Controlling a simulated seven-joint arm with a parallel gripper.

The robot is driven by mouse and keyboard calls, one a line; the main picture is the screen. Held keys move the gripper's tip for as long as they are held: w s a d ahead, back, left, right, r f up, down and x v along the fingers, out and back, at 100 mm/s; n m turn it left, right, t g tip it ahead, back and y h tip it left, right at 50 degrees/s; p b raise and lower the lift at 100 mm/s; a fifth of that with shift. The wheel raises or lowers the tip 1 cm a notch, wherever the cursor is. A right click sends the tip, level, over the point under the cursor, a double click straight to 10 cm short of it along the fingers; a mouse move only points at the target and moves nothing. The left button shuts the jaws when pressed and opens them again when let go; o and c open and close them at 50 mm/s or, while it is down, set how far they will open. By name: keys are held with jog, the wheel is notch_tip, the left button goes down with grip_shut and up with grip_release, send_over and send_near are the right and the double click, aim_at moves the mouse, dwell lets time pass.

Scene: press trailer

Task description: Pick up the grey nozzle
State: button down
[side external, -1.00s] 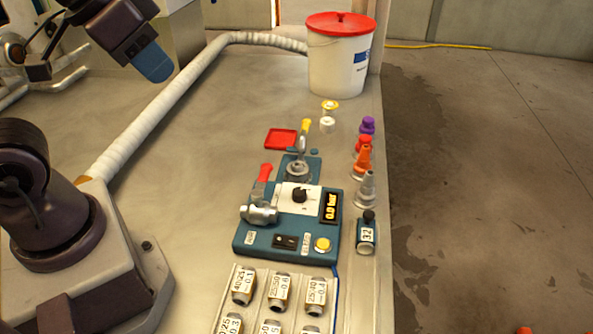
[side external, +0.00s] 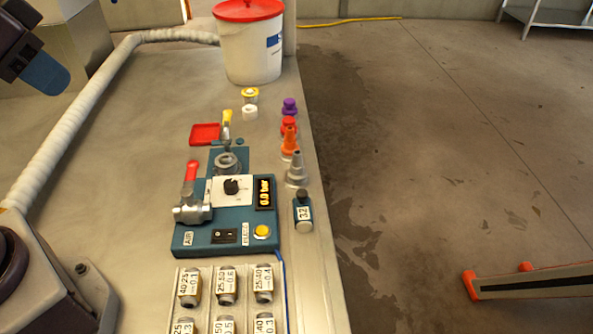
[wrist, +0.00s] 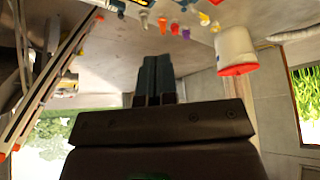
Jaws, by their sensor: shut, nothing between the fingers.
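The grey nozzle (side external: 297,170) stands upright near the right edge of the bench in the side view, in front of an orange nozzle (side external: 289,143). It also shows small near the top of the wrist view (wrist: 144,17). My gripper (side external: 45,74) is at the upper left of the side view, partly cut off by the frame, well apart from the nozzle. In the wrist view its blue fingers (wrist: 154,80) are shut together with nothing between them.
Red (side external: 289,124) and purple (side external: 290,106) nozzles stand behind. A blue control panel (side external: 225,228) with a red-handled valve lies left of the grey nozzle. A white bucket (side external: 250,52) and white hose (side external: 95,110) are farther back.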

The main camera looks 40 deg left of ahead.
jog(key=shift+c, duration=2.4)
grip_release()
jog(key=n+g+y, duration=0.3)
jog(key=n+y, duration=0.1)
jog(key=n, duration=0.7)
send_near(297, 164)
jog(key=x, duration=0.6)
jog(key=shift+w+a, duration=0.1)
jog(key=shift+a, duration=0.3)
jog(key=shift+w+d+x, duration=0.1)
jog(key=shift+x, duration=1.3)
jog(key=shift+w+d+x, duration=0.1)
jog(key=shift+w+x, duration=0.05)
jog(key=shift+x, duration=1.25)
